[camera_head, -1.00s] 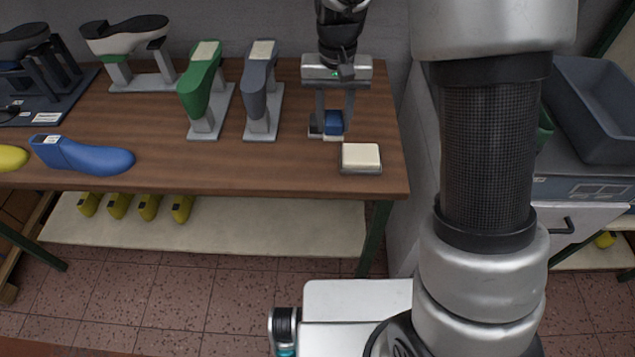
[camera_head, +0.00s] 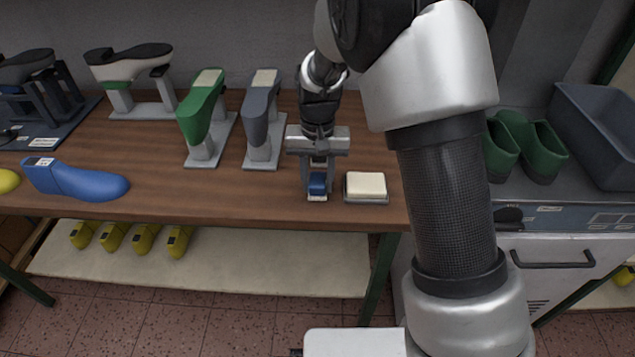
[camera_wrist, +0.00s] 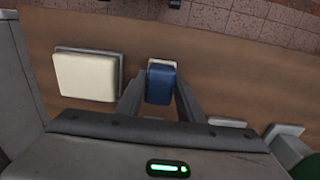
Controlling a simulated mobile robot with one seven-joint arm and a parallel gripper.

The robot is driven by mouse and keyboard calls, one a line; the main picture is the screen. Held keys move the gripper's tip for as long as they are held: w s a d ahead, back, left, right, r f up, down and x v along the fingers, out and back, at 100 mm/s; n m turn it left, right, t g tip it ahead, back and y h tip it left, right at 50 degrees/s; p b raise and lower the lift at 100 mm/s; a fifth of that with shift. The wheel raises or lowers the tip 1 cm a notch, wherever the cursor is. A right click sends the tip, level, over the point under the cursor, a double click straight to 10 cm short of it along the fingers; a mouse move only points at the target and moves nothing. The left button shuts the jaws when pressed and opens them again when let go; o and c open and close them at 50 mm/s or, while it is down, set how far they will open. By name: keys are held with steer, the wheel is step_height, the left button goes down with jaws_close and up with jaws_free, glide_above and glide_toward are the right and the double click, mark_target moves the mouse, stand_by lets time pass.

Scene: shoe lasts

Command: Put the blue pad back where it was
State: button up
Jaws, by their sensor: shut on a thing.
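The blue pad (camera_head: 317,184) is a small block at the front right of the wooden table, between the fingers of my gripper (camera_head: 317,186). In the wrist view the blue pad (camera_wrist: 160,85) sits between the two grey fingertips, with a thin pale layer showing at its far edge. My gripper is shut on it and points down. Whether the pad touches the table cannot be told. A cream pad on a grey base (camera_head: 366,187) lies just right of the gripper; it also shows in the wrist view (camera_wrist: 87,76), apart from the fingers.
A grey last on a stand (camera_head: 258,110) and a green last on a stand (camera_head: 203,112) stand left of my gripper. A blue last (camera_head: 78,182) lies at the front left. Green clogs (camera_head: 525,145) and a grey bin (camera_head: 597,120) are at right. The table's front middle is clear.

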steer(key=shift+f, duration=0.1)
steer(key=shift+f, duration=0.1)
steer(key=o, duration=1)
steer(key=shift+c, duration=0.2)
